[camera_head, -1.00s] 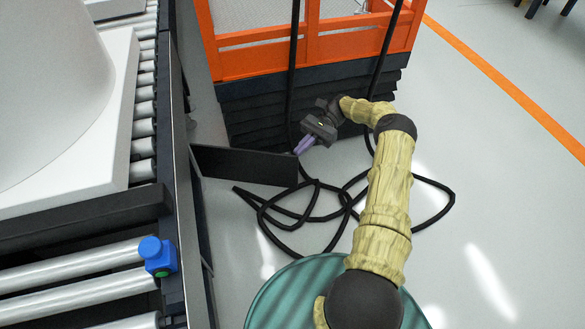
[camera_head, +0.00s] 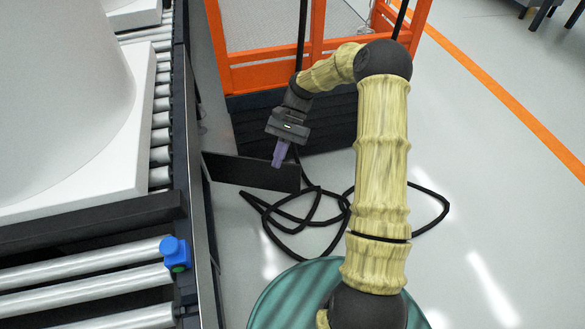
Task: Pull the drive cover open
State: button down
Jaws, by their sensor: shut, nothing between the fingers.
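The drive cover appears to be the dark flat panel (camera_head: 238,172) standing out from the side of the roller conveyor, at an angle to it. My gripper (camera_head: 279,160) is shut and empty, with purple fingers pointing down. Its fingertips overlap the panel's upper edge near its right end in the picture. I cannot tell whether they touch it or are in front of or behind it. The panel's far side and whatever lies behind it at the conveyor are hidden.
The roller conveyor (camera_head: 100,283) carries a white block at left, with a blue fitting (camera_head: 175,253) at its edge. An orange railed lift (camera_head: 270,75) stands behind. Black cables (camera_head: 290,227) lie looped on the floor.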

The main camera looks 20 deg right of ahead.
jog(key=s+d+r+n+t+h+p, duration=0.1)
jog(key=s+r+n+t+h+p, duration=0.2)
jog(key=s+r, duration=0.5)
jog(key=s+d+r+n+t+h+p, duration=0.1)
jog(key=s+r+n+t+h+p, duration=0.2)
jog(key=r, duration=1.1)
jog(key=s+n+t+p, duration=0.1)
jog(key=s+t+p, duration=0.2)
jog(key=s+p, duration=0.2)
jog(key=shift+r+p, duration=0.2)
jog(key=shift+p, duration=0.1)
jog(key=shift+d, duration=0.15)
